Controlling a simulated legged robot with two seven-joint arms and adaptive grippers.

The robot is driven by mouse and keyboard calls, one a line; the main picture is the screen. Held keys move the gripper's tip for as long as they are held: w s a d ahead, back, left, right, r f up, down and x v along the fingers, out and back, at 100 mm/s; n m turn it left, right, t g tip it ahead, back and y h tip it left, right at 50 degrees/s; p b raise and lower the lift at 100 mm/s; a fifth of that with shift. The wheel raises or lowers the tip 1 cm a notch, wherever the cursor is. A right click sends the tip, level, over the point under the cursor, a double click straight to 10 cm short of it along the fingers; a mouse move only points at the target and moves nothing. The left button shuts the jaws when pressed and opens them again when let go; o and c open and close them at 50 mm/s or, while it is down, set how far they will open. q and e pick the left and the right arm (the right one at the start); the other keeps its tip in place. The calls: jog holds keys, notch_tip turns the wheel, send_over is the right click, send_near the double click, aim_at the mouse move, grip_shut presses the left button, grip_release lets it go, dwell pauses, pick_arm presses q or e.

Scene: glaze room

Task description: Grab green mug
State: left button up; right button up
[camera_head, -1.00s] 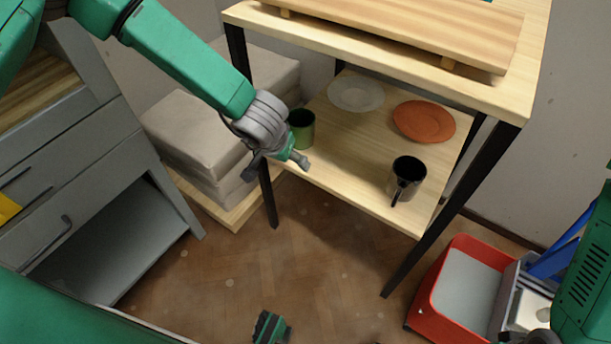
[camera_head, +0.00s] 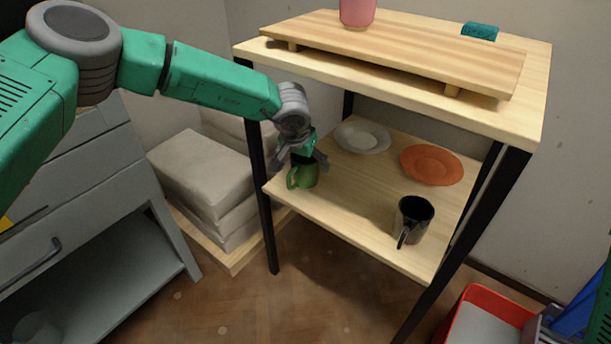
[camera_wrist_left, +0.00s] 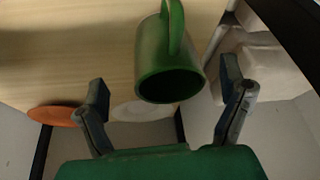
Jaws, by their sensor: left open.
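The green mug (camera_head: 304,176) stands on the lower wooden shelf (camera_head: 350,205), near its left corner, with its handle toward the front left. My left gripper (camera_head: 301,165) is over the mug with its fingers spread, and partly hides the mug's top. In the left wrist view the mug (camera_wrist_left: 166,60) shows its dark open mouth and its handle. There the fingers of my left gripper (camera_wrist_left: 165,100) are wide apart, with the mug ahead of and between them, not gripped. My right gripper is not in view.
A black mug (camera_head: 413,220) stands at the shelf's front right. A white plate (camera_head: 362,138) and an orange plate (camera_head: 431,165) lie behind. The tabletop (camera_head: 400,95) overhangs the shelf, and a black leg (camera_head: 263,200) stands close left of the mug. Stacked grey blocks (camera_head: 200,170) are further left.

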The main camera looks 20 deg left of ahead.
pick_arm(q)
jog(key=shift+w+a, duration=0.2)
jog(key=shift+w, duration=0.2)
jog(key=x, duration=0.1)
jog(key=b+x, duration=0.1)
jog(key=x, duration=0.1)
jog(key=b+x, duration=0.1)
jog(key=shift+s+a+f, duration=0.1)
jog(key=shift+a+f, duration=0.15)
jog(key=shift+w+d+f+b, duration=0.15)
jog(key=shift+w+f+b, duration=0.05)
jog(key=shift+f+b, duration=0.15)
jog(key=shift+r, duration=0.1)
jog(key=shift+d, duration=0.1)
jog(key=c, duration=1.2)
jog(key=shift+c, duration=1.2)
